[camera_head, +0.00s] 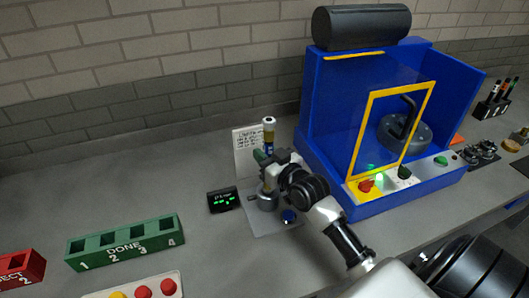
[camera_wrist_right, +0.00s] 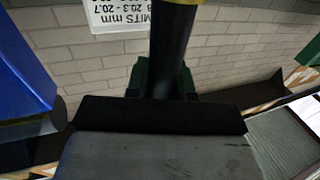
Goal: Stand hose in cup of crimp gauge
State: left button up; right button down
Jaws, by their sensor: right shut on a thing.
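The hose (camera_head: 269,131) stands about upright in my right gripper (camera_head: 268,160), with a white top end and a yellowish band below it. In the right wrist view the dark hose (camera_wrist_right: 172,45) runs up from between the green finger pads of my right gripper (camera_wrist_right: 163,82). The crimp gauge (camera_head: 266,202) is a grey metal piece on a light plate, just below my gripper. Its cup and the hose's lower end are hidden behind the gripper, so I cannot tell whether the hose is inside. My left gripper is not in view.
A small display with green digits (camera_head: 223,200) stands left of the gauge. A white limits card (camera_head: 246,152) stands behind it. The blue crimping machine (camera_head: 325,130) is close on the right. A green DONE rack (camera_head: 125,243) and a red rack (camera_head: 22,268) stand at left.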

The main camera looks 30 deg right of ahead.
jog(key=shift+f+b, duration=1.55)
jog(key=shift+f, duration=0.85)
jog(key=c, duration=0.9)
grip_release()
jog(key=shift+s+f, duration=0.1)
jog(key=s+b, duration=0.2)
jog(key=s, duration=0.8)
jog(key=shift+s+d, duration=0.35)
jog(key=shift+d, duration=0.05)
